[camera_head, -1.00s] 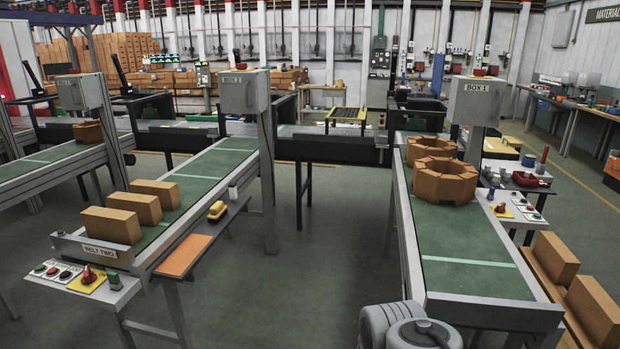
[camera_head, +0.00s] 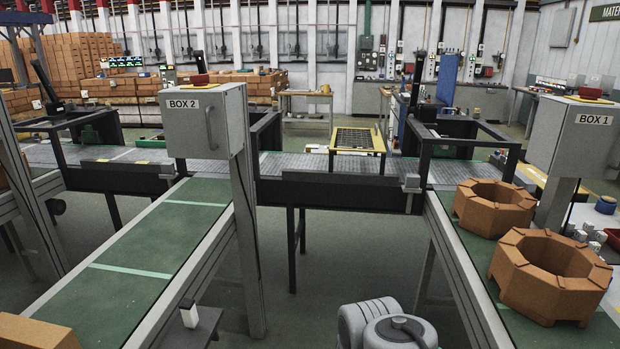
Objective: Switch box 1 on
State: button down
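Box 1 (camera_head: 579,146) is a grey metal cabinet labelled "BOX 1" on a post at the right edge of the head view. A red item on a yellow patch (camera_head: 590,95) sits on its top. Its door seems shut, and no switch can be made out on the sides I see. My gripper is not clearly in view. A rounded grey part of my own arm (camera_head: 388,325) shows at the bottom centre, well short of box 1 and to its left.
Box 2 (camera_head: 206,122) stands on a post at centre left. Two octagonal brick rings (camera_head: 550,274) sit on the right green belt (camera_head: 470,250), in front of box 1. The left belt (camera_head: 150,260) runs alongside. Grey floor (camera_head: 330,270) lies open between the belts.

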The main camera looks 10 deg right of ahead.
aim_at(588, 93)
jog(key=i, duration=0.9)
jog(key=z, duration=0.3)
jog(key=i, duration=1.15)
jog(key=z, duration=1.75)
